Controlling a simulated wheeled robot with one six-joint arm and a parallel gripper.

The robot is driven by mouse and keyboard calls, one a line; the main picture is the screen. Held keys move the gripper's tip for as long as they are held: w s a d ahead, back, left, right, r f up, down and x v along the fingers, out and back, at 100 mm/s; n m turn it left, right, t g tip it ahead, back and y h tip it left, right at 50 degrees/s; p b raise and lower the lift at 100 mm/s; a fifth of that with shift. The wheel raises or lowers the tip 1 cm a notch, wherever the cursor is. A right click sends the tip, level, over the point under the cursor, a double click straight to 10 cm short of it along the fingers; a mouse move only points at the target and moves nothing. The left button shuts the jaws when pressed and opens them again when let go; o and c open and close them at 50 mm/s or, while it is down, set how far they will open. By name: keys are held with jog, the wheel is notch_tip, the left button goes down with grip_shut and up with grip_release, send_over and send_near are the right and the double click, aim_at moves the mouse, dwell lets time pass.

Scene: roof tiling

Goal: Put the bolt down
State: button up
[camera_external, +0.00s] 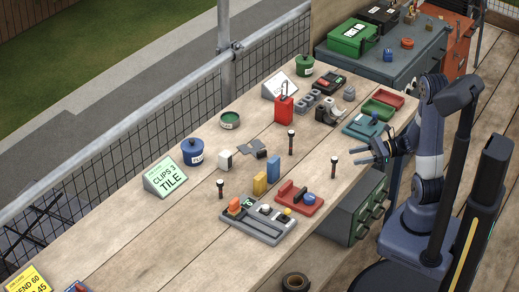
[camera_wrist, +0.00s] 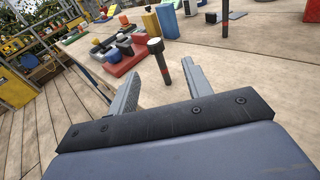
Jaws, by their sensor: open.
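In the wrist view this bolt (camera_wrist: 159,62) stands just ahead of the gap between the two fingertips of my gripper (camera_wrist: 163,74). The fingers are spread, and neither appears to touch it. A second upright bolt (camera_external: 291,142) stands farther back, and it also shows in the wrist view (camera_wrist: 225,17). A third upright bolt (camera_external: 220,188) stands to the left on the bench.
A red tray (camera_external: 310,206) and a grey tray (camera_external: 267,233) with small parts lie left of the near bolt. Yellow (camera_external: 259,184) and blue (camera_external: 273,168) blocks stand behind them. A teal tray (camera_external: 354,128) lies behind my gripper. Bare bench surrounds the near bolt.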

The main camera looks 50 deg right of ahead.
aim_at(335, 158)
jog(key=shift+g+h, duration=0.6)
jog(key=shift+h, duration=0.2)
jog(key=shift+w+a+r+p, duration=0.1)
jog(key=shift+w+a+p, duration=1.45)
jog(key=shift+a, duration=0.25)
jog(key=shift+w+a+p, duration=1.35)
jog(key=shift+w+a, duration=0.25)
jog(key=shift+a, duration=0.15)
jog(key=shift+c, duration=0.2)
grip_shut()
